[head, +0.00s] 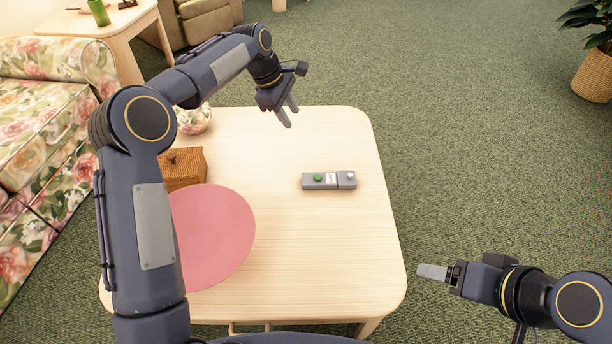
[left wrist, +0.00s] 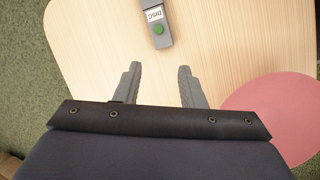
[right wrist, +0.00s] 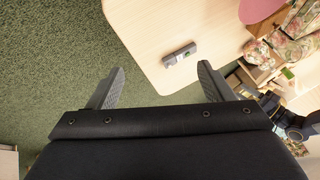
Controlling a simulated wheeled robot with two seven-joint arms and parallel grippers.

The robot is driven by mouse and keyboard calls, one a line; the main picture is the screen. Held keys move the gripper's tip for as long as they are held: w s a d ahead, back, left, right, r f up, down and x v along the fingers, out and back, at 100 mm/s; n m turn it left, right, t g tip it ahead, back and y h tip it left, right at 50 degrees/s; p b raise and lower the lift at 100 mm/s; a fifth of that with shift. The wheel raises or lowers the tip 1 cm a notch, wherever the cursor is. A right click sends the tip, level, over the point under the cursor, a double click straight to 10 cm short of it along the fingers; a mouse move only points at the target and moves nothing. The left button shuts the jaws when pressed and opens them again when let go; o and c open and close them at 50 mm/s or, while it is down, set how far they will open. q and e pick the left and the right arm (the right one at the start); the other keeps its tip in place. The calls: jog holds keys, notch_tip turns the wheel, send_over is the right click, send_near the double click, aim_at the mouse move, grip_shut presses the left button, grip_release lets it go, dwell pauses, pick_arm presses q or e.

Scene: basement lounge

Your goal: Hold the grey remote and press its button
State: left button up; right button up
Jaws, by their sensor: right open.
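The grey remote (head: 329,181) lies flat on the light wooden table (head: 330,260), right of the table's middle. It has a green button (head: 318,178), a white label and a pale knob at its right end. My left gripper (head: 289,113) is open and empty above the table's far part, apart from the remote; in the left wrist view the remote (left wrist: 158,42) lies beyond its fingertips (left wrist: 160,68). My right gripper (head: 432,271) is off the table's right edge; in the right wrist view its fingers (right wrist: 160,70) are apart and empty, with the remote (right wrist: 180,55) beyond them.
A pink round mat (head: 215,240) covers the table's left front. A floral sofa (head: 50,150) is at far left. The table around the remote is clear.

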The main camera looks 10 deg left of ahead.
jog(key=o, duration=0.3)
notch_tip(320, 180, down, 8)
jog(key=b, duration=0.5)
jog(key=shift+r, duration=0.15)
jog(key=shift+o, duration=0.6)
jog(key=w+d+r+m, duration=0.1)
jog(key=w+r+m, duration=0.2)
jog(key=w+m, duration=0.2)
jog(key=w, duration=0.3)
jog(key=shift+r+y, duration=0.15)
jog(key=shift+y, duration=0.15)
jog(key=m+g+h, duration=0.1)
jog(key=m+g, duration=0.1)
jog(key=m, duration=1.9)
send_over(346, 179)
jog(key=s+d, duration=0.3)
notch_tip(346, 179, down, 18)
jog(key=f, duration=0.1)
pick_arm(q)
jog(key=w+d+f+n, duration=0.2)
jog(key=f, duration=0.7)
jog(key=w+d+f+n+g, duration=0.1)
jog(key=w+f+n, duration=0.1)
jog(key=f, duration=0.7)
jog(key=shift+w+d+f+n, duration=0.2)
jog(key=shift+d+f+n, duration=0.1)
jog(key=shift+d+f, duration=0.1)
pick_arm(e)
jog(key=shift+x, duration=3.75)
